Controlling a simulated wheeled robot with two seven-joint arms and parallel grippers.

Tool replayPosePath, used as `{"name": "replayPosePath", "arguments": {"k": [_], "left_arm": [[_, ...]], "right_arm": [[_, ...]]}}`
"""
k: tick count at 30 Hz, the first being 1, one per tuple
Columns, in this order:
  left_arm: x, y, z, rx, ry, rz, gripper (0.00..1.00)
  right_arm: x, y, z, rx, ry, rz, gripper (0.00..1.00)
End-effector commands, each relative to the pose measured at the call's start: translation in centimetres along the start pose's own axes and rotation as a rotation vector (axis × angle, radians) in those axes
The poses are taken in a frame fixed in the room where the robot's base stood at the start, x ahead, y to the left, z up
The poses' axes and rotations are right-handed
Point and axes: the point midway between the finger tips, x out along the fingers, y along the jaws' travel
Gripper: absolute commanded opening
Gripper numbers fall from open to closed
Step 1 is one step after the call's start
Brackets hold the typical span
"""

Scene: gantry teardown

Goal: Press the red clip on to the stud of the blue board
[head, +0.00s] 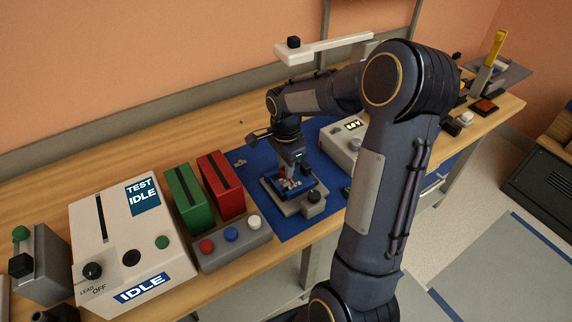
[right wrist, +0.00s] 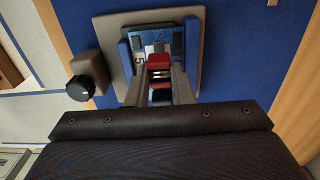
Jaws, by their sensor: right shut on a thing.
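My right gripper (head: 291,172) points down over the blue board (head: 277,183), which sits in a grey fixture (head: 309,209) on the blue mat. In the right wrist view the gripper (right wrist: 159,80) is shut on the red clip (right wrist: 158,60), held between its fingertips over the blue board (right wrist: 176,36). The board lies between blue side rails on the grey fixture plate (right wrist: 105,28). The stud is hidden, and I cannot tell whether the clip touches it. My left gripper does not show.
A black knob (right wrist: 81,88) stands beside the fixture plate. Left of the mat (head: 255,219) are a green box (head: 184,196), a red box (head: 221,186) and a white test unit (head: 128,238). A white box with a display (head: 343,146) stands close behind my right arm.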

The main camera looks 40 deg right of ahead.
Motion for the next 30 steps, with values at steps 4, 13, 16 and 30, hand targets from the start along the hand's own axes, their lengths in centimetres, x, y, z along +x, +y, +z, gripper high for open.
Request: {"name": "replayPosePath", "arguments": {"k": [4, 13, 16, 30], "left_arm": [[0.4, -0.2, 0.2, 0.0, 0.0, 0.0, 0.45], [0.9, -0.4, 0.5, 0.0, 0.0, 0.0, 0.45], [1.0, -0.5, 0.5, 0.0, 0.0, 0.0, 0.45], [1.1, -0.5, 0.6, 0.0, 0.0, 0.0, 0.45]], "right_arm": [[0.5, 0.0, 0.0, 0.0, 0.0, 0.0, 0.0], [1.3, 0.0, 0.0, 0.0, 0.0, 0.0, 0.0], [1.4, 0.0, 0.0, 0.0, 0.0, 0.0, 0.0], [1.7, 0.0, 0.0, 0.0, 0.0, 0.0, 0.0]]}}
